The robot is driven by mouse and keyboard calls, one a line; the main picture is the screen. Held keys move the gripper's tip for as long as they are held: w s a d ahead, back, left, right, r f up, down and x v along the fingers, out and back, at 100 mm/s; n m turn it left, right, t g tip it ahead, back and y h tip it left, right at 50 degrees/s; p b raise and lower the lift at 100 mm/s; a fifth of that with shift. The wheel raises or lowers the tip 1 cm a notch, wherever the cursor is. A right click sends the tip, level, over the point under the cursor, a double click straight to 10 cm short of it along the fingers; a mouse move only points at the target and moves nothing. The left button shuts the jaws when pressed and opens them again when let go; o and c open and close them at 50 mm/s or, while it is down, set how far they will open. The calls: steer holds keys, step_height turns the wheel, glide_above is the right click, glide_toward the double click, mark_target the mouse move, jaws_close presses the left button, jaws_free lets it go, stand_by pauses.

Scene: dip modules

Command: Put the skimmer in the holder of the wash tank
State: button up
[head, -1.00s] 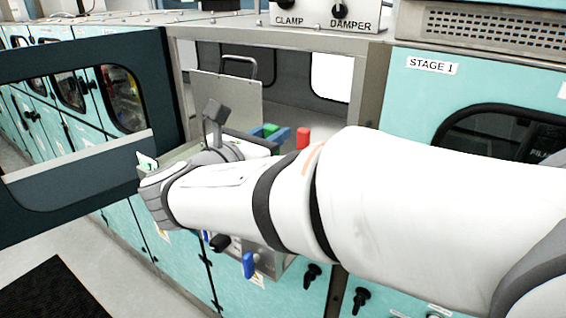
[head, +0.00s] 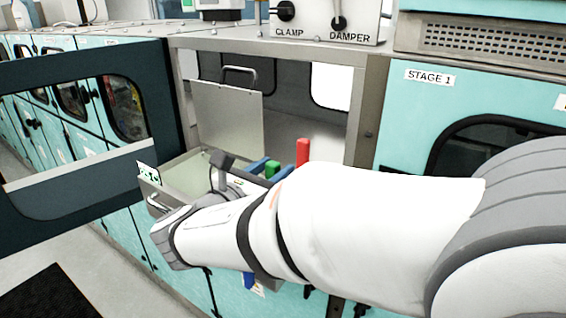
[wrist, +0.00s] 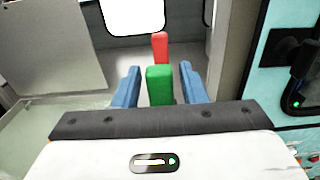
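The skimmer shows as a green block-like handle (wrist: 159,84), also seen in the head view (head: 272,169). Its lower part is hidden. My gripper (wrist: 160,76) has its two blue fingers on either side of this handle. Thin gaps show in the wrist view, but the handle moves with the fingers, so I take it as held. The wash tank (head: 160,192) is the open metal basin with pale liquid, left of and below the gripper. I cannot make out the holder; my arm and gripper cover part of the tank's right side.
A red upright handle (head: 303,152) stands just beyond the green one, also in the wrist view (wrist: 160,47). A grey plate with a handle (head: 228,115) stands behind the tank. The opening's metal post (head: 368,105) is at right, a dark open door (head: 170,90) at left.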

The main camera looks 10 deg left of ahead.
steer(key=shift+o, duration=0.6)
steer(key=shift+r, duration=0.1)
steer(key=shift+s+a, duration=0.1)
steer(key=shift+s, duration=0.05)
steer(key=b+v, duration=0.3)
steer(key=v, duration=0.9)
steer(key=w+d+f+m+g, duration=0.2)
steer(key=d+f+m+g, duration=0.1)
steer(key=d, duration=0.4)
steer(key=w+d+f+m+g+h, duration=0.1)
steer(key=d+f+m+g, duration=0.25)
steer(key=d, duration=0.25)
steer(key=w+d+f+m+g, duration=0.2)
steer(key=d+m+g, duration=0.15)
steer(key=d, duration=0.35)
steer(key=s+d+f+m+g+y, duration=0.1)
steer(key=s+d+f+m+y, duration=0.2)
steer(key=d+m, duration=0.3)
steer(key=s+d+f+m+g+y, duration=0.2)
steer(key=s+d+f+m+y, duration=0.2)
steer(key=m, duration=1.1)
steer(key=shift+s+d+f+y, duration=0.25)
steer(key=shift+d+f+y, duration=0.25)
steer(key=shift+d+f, duration=0.55)
